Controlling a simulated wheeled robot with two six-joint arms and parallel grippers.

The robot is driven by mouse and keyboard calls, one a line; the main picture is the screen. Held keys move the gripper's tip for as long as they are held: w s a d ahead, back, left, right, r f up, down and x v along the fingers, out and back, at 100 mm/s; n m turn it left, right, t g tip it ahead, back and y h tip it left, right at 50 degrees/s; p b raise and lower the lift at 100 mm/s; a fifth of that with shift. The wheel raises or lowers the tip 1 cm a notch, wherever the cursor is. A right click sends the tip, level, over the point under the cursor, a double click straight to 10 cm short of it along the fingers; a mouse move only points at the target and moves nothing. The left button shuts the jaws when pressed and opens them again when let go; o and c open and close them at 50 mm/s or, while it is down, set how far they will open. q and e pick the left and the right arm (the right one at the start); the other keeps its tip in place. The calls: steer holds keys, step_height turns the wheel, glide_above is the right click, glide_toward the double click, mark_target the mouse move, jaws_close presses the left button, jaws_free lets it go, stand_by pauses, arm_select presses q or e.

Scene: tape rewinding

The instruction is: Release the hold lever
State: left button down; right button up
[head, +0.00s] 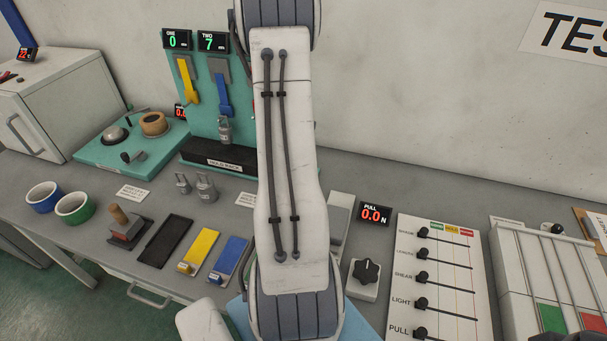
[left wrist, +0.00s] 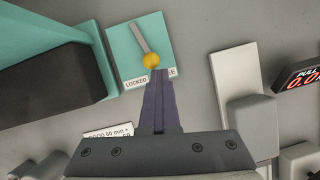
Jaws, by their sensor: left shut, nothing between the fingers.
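In the left wrist view the hold lever is a grey bar (left wrist: 141,38) with a yellow ball knob (left wrist: 151,60), on a teal plate (left wrist: 116,47). A label (left wrist: 135,83) reading LOCKED lies left of the knob, and a partly hidden one ending in E lies right of it. My left gripper (left wrist: 158,75) is shut and empty, its fingertips just below the knob in the picture; whether they touch it I cannot tell. In the head view my arm hides the lever and this gripper.
A teal stand (head: 205,128) with yellow and blue levers rises behind, left of my arm. A PULL display (head: 374,214), a black knob box (head: 364,279) and a slider panel (head: 407,281) stand to the right. Metal weights (head: 206,187) and coloured trays (head: 200,249) lie on the left.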

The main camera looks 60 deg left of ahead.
arm_select(q)
steer(key=shift+a+r+p, duration=0.15)
steer(key=shift+a+p, duration=0.15)
steer(key=shift+a, duration=0.45)
steer(key=shift+r, duration=0.1)
steer(key=shift+r+p, duration=0.6)
steer(key=shift+p, duration=0.1)
steer(key=s+p+v, duration=0.1)
steer(key=p+v, duration=0.5)
steer(key=v, duration=0.2)
steer(key=shift+s+a+p, duration=0.2)
steer(key=shift+s+p, duration=0.1)
steer(key=shift+s, duration=0.05)
steer(key=shift+w+d+r, duration=0.1)
steer(key=shift+w+d, duration=0.05)
